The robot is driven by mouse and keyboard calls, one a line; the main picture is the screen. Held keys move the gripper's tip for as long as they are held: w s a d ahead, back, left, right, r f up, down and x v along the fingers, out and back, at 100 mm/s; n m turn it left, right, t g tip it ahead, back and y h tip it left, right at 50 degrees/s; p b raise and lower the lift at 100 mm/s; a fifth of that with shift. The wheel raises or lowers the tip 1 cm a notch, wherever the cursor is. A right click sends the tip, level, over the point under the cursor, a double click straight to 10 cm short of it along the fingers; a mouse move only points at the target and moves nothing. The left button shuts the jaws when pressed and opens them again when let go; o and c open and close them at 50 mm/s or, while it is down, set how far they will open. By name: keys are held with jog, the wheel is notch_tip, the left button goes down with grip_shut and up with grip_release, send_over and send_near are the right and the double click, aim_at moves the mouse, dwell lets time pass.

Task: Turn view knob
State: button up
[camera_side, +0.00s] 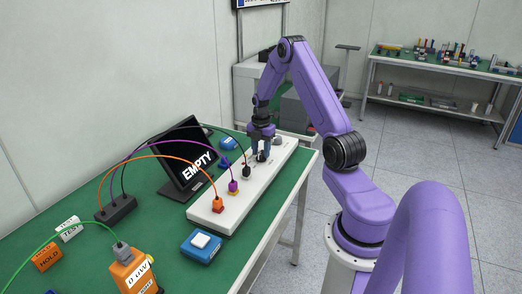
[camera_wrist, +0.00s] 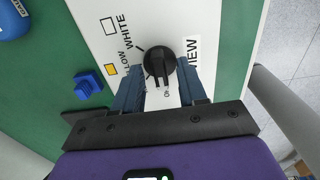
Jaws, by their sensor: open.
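The black view knob (camera_wrist: 160,66) stands on a pale panel (camera_wrist: 100,35) beside the printed word VIEW in the wrist view. Its white-marked end points toward the bottom of the picture, near a partly covered label. My gripper (camera_wrist: 163,80) is open, with one blue finger on each side of the knob; I cannot tell whether either finger touches it. In the side view my gripper (camera_side: 262,148) is low over the far part of the long panel (camera_side: 210,213) and hides most of the knob.
A black screen (camera_side: 188,158) reading EMPTY stands behind the panel. Orange, purple and black cables arch from panel plugs to a black block (camera_side: 116,209). A blue box with a white button (camera_side: 201,244) sits in front. A blue plug-like piece (camera_wrist: 88,84) is near the fingers.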

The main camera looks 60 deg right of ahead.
grip_shut()
